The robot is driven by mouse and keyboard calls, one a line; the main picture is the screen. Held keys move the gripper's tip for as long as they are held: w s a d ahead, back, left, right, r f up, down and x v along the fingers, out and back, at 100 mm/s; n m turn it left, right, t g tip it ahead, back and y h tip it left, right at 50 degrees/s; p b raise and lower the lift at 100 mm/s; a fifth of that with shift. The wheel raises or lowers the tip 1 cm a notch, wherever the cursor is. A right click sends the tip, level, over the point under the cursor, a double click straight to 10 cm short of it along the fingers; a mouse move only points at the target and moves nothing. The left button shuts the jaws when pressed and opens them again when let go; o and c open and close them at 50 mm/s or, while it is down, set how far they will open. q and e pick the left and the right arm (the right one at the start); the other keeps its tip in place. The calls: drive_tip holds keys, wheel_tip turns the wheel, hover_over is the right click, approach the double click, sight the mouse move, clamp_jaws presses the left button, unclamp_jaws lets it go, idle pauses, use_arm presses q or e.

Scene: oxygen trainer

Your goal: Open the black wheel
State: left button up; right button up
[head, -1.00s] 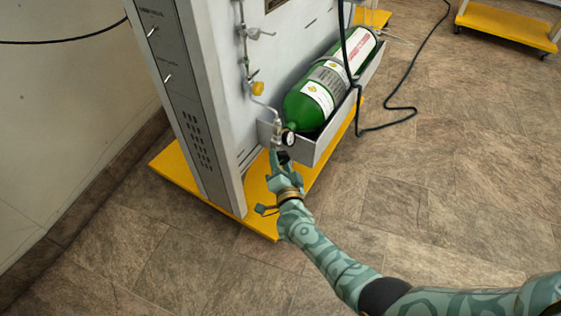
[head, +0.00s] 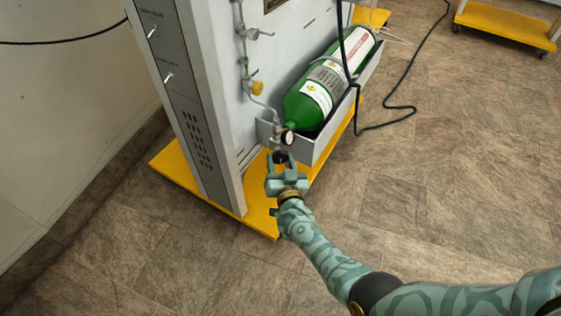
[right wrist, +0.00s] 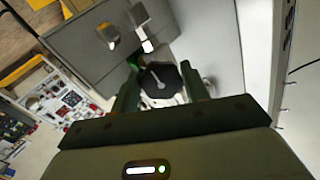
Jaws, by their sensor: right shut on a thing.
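The black wheel (right wrist: 159,79) shows in the right wrist view between the two fingers of my right gripper (right wrist: 160,92). It has a pale marking on its face. In the head view the wheel (head: 280,157) is a small dark piece below the round gauge (head: 288,138), at the low end of the pipe on the grey panel. My right gripper (head: 282,165) reaches it from below and is shut on it. Part of the wheel is hidden by the fingers in the head view. My left gripper is not in view.
A green gas cylinder (head: 304,112) lies in a grey tray (head: 310,150) just right of the wheel. The panel stands on a yellow base (head: 170,178). A black hose (head: 411,85) hangs and lies on the floor.

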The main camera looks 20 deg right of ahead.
drive_tip(key=shift+s+a+f, duration=0.1)
drive_tip(key=shift+f, duration=0.1)
idle(0.3)
drive_tip(key=o, duration=1)
drive_tip(key=shift+r, duration=0.1)
